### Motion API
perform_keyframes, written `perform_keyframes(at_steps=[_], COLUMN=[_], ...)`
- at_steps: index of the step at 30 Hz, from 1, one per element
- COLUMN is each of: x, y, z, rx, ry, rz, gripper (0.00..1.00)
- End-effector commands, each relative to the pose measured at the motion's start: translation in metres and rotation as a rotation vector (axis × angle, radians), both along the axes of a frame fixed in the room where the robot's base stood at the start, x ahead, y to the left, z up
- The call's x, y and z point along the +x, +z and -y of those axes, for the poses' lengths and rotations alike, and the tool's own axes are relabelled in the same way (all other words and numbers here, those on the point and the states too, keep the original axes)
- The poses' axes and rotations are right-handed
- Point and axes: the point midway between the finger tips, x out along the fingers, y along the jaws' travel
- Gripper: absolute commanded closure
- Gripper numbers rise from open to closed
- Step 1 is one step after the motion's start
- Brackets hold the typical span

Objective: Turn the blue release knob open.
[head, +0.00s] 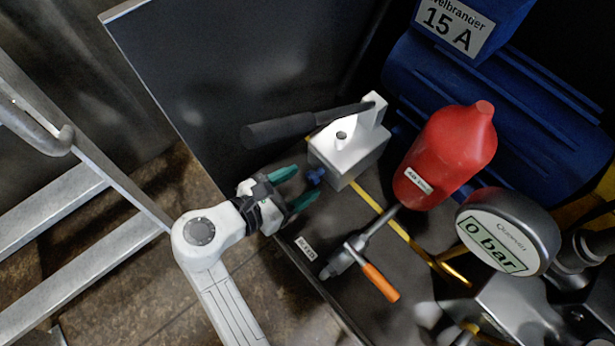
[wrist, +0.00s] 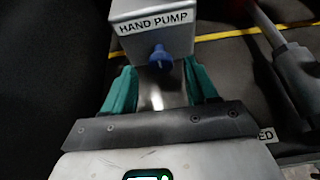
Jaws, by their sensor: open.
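The blue release knob (head: 315,177) sticks out low on the front of a silver hand pump block (head: 345,152). In the wrist view the knob (wrist: 160,58) sits under the label "HAND PUMP" on the block (wrist: 150,32). My gripper (head: 294,188) is open, with its teal fingers on either side of the knob in the head view. In the wrist view the fingers (wrist: 160,84) straddle the knob with space on both sides. Whether the fingertips reach fully around it is hard to tell.
A black pump handle (head: 300,125) extends left above the block. To the right are a red accumulator (head: 440,160), an orange-handled valve (head: 380,282) and a gauge reading 0 bar (head: 505,235). A dark panel (head: 220,75) stands behind; a metal ladder (head: 60,250) is at left.

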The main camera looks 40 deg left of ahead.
Motion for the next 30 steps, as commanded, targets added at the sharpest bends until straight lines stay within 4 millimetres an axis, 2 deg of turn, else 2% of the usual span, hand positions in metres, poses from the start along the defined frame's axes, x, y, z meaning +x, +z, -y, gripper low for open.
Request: perform_keyframes(at_steps=[1,6,17,30], x=[0.007,0.022,0.027,0.027], y=[-0.006,-0.011,-0.011,-0.011], z=[0.001,0.002,0.002,0.002], rx=[0.001,0.001,0.0,0.0], ry=[-0.003,-0.001,-0.001,-0.001], rz=[0.0,0.0,0.0,0.0], gripper=[0.42,0.42,0.42,0.82])
